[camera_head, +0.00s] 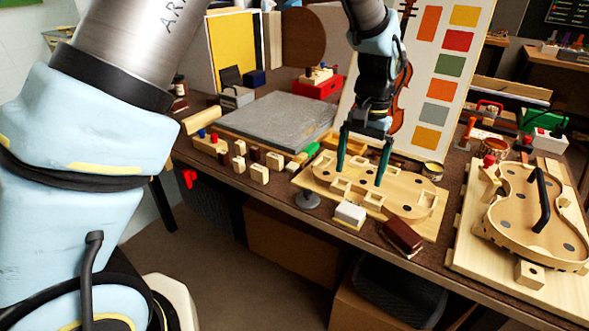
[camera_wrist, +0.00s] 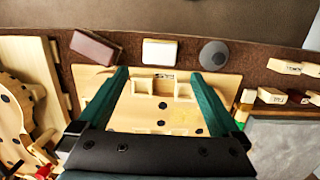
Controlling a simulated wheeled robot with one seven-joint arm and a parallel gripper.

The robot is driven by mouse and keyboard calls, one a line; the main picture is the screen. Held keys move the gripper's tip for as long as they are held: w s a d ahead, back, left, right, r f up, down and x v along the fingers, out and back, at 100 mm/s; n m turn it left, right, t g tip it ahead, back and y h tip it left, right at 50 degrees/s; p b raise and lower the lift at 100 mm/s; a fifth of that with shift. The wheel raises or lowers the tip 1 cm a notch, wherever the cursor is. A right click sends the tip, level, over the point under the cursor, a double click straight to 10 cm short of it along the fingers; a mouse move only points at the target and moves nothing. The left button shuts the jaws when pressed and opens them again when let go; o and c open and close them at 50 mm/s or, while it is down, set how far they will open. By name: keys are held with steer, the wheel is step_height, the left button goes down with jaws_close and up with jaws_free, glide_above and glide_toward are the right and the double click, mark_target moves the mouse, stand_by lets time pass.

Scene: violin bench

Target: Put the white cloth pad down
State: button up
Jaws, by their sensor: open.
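The white cloth pad (camera_head: 350,212) is a small white block with a tan lower layer. It lies flat by the bench's front edge, close to the near edge of the pale wooden fixture board (camera_head: 422,212). It also shows in the wrist view (camera_wrist: 159,52), just past the fixture board (camera_wrist: 93,84), between a dark red block and a grey disc. My gripper (camera_head: 361,177) has its two dark green fingers wide apart over the fixture board. In the wrist view nothing is between its fingers (camera_wrist: 158,76), and the pad lies beyond the tips, apart from them.
The dark red block (camera_head: 403,237) and the grey disc (camera_head: 307,199) flank the pad at the front edge. A violin body on a board (camera_head: 470,247) stands at right. A grey slab (camera_head: 275,122) and several small wooden blocks (camera_head: 259,173) are at left. A colour chart stands behind.

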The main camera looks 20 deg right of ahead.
steer(key=w+a+r+n+h, duration=0.1)
steer(key=w+a+r+n, duration=0.1)
steer(key=w+a, duration=0.6)
steer(key=w+a+r+n, duration=0.1)
steer(key=w+a+n, duration=0.2)
steer(key=a, duration=0.9)
steer(key=s+a+n+t, duration=0.1)
steer(key=a+n, duration=0.1)
steer(key=a, duration=0.9)
steer(key=s+a+r+n+t, duration=0.1)
steer(key=a+n, duration=0.2)
steer(key=a, duration=0.8)
steer(key=shift+s, duration=0.35)
steer(key=shift+r, duration=0.1)
